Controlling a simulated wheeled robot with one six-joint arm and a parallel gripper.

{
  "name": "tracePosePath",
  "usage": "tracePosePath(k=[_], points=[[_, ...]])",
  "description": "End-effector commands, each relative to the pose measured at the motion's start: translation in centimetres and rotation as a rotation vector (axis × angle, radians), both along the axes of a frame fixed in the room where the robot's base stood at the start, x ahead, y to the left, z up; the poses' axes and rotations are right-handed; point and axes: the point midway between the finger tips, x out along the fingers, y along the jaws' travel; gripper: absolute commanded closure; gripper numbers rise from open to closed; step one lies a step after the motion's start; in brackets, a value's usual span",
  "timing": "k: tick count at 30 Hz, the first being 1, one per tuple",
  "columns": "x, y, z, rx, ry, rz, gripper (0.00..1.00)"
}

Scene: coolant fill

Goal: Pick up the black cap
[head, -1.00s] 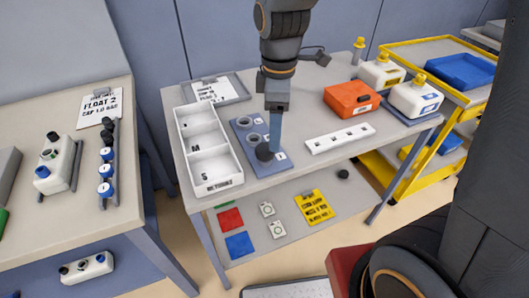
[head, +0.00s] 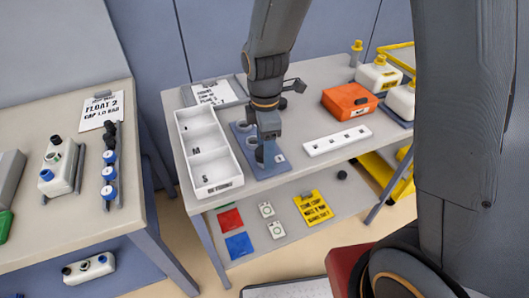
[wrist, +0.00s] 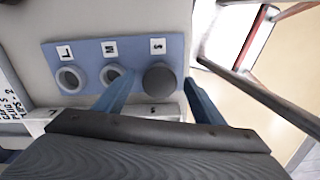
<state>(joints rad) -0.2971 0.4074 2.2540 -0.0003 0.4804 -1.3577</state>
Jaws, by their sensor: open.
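The black cap (wrist: 160,78) is round and dark. It sits at the S place of the blue three-place board (wrist: 85,48) in the wrist view. My gripper (wrist: 158,84) is open, with one blue finger on each side of the cap, and I cannot tell whether either touches it. In the head view my gripper (head: 268,157) points down over the near end of the blue board (head: 240,130), and its fingers mostly hide the cap.
The white sorting tray (head: 218,188) stands close to the left of the board. A white strip (head: 337,140) and an orange box (head: 349,100) lie to the right. Another dark round piece (head: 342,175) is on the lower shelf. Bare tabletop lies between the board and strip.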

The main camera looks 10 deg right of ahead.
Motion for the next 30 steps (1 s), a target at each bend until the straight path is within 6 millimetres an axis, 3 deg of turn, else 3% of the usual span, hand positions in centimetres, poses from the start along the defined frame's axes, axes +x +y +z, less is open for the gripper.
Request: tracePosePath(k=[9,18,30], points=[[0.02,-0.01,-0.43,0.000,-0.001,-0.001,0.37],[0.00,-0.02,-0.42,0.000,-0.001,-0.001,0.84],[0.07,0.01,0.41,0.001,-0.002,-0.001,0.84]])
